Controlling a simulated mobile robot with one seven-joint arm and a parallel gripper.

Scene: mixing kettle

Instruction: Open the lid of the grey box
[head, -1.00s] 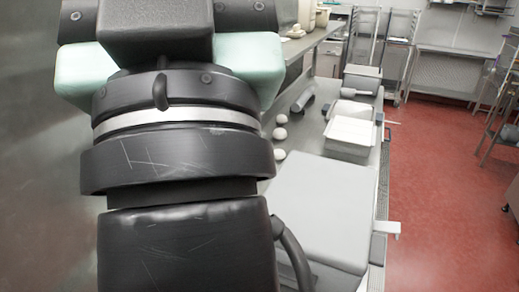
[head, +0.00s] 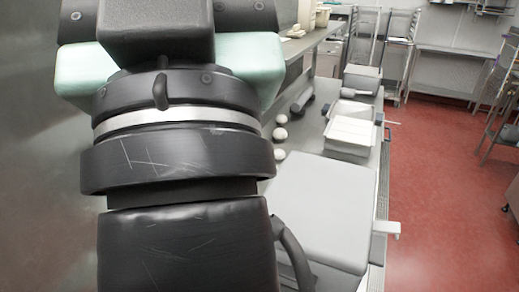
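A large pale grey box with a broad flat top (head: 325,205) stands on the steel counter at the lower centre right. The top lies flat, and a light handle-like piece (head: 386,228) sticks out at its right side. A smaller grey box (head: 362,78) with a flat top stands farther back on the same counter. I cannot tell which of the two is the grey box meant. My black arm with mint-green parts fills the left and centre foreground and covers part of the near box's left side. My gripper is not in view.
Between the two boxes stands a pale, open-looking tray (head: 350,132). A dark-handled roller-like tool (head: 352,93) lies behind it. Several round pale lumps (head: 280,133) lie along the counter's left side. The red floor (head: 440,170) to the right is largely clear, with racks farther back.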

